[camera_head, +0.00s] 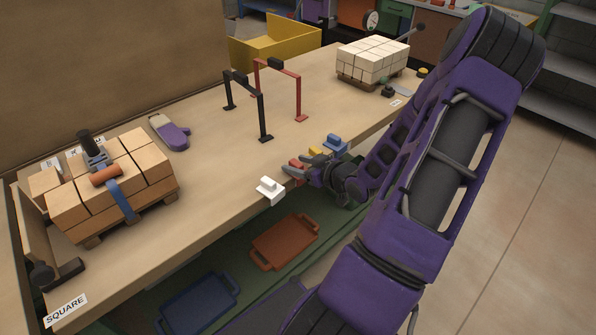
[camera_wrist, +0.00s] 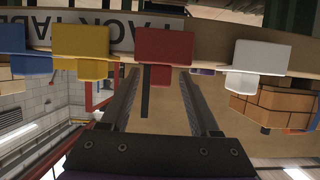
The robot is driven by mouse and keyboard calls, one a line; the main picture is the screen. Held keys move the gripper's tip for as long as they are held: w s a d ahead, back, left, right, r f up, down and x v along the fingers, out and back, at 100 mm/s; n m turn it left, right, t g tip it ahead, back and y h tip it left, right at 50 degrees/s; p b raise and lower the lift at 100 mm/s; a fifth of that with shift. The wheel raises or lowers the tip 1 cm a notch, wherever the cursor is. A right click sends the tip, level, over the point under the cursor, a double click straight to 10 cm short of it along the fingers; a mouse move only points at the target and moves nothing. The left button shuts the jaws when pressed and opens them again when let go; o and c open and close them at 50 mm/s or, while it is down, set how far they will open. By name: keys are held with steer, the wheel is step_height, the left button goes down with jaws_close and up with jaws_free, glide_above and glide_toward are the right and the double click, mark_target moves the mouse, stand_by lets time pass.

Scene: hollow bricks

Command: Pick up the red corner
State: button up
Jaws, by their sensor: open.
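The red corner (camera_head: 294,167) sits at the table's front edge, between a white corner (camera_head: 269,189) and a yellow corner (camera_head: 315,152). My gripper (camera_head: 305,163) is at the table edge beside it and hides part of it. In the wrist view, the red corner (camera_wrist: 165,45) is centred ahead of my gripper (camera_wrist: 158,73), whose two fingers are spread with nothing held. The fingertips reach about the near side of the red corner. I cannot tell whether they touch it.
A blue corner (camera_head: 334,142) lies beyond the yellow one. Black (camera_head: 261,115) and red (camera_head: 299,95) frames stand behind on the table. Brick stacks stand at left (camera_head: 75,205) and far right (camera_head: 372,60). A red tray (camera_head: 285,240) and blue tray (camera_head: 200,302) lie below the edge.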

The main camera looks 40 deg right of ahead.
jaws_close()
stand_by(0.3)
